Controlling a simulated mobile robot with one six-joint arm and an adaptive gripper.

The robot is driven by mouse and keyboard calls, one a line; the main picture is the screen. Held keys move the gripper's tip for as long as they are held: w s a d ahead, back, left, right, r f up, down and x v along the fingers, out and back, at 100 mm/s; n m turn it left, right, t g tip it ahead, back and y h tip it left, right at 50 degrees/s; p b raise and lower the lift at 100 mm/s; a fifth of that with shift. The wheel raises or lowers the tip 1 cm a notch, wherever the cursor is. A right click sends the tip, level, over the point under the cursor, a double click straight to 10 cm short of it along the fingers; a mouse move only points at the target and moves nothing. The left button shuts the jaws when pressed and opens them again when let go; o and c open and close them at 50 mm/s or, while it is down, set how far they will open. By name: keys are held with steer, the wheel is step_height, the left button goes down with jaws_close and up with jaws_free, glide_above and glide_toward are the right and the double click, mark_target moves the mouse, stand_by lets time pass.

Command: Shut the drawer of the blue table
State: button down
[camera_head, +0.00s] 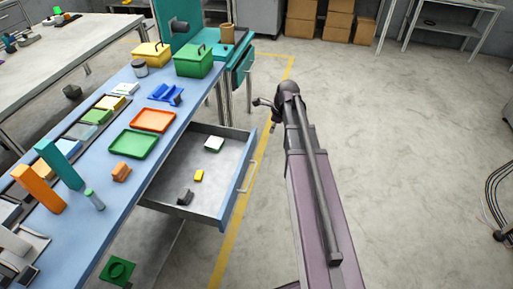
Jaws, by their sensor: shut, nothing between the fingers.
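The blue table (97,175) runs along the left with many things on its top. Its drawer (215,180) is pulled out to the right, under the table's right edge. The drawer's blue front has a pale bar handle (250,176) on its outer face. Inside the drawer lie a white block (214,144), a small yellow block (199,175) and a dark grey piece (185,197). My gripper (259,102) is shut and empty, at the end of my arm. In the picture it is above and right of the drawer's far corner, apart from the handle.
A green tray (133,144), an orange tray (153,121) and a green box (194,61) stand on the table. A teal cabinet (241,62) is beyond it. The floor right of the drawer is clear.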

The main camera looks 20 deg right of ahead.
steer(key=shift+f, duration=0.15)
stand_by(0.3)
steer(key=w+a+f+b, duration=0.3)
steer(key=a+f+b, duration=0.2)
steer(key=f+b, duration=0.4)
steer(key=shift+w+a+f+b, duration=0.2)
steer(key=shift+w+a+b, duration=0.05)
steer(key=shift+b, duration=0.05)
stand_by(0.7)
steer(key=shift+w, duration=0.1)
stand_by(0.4)
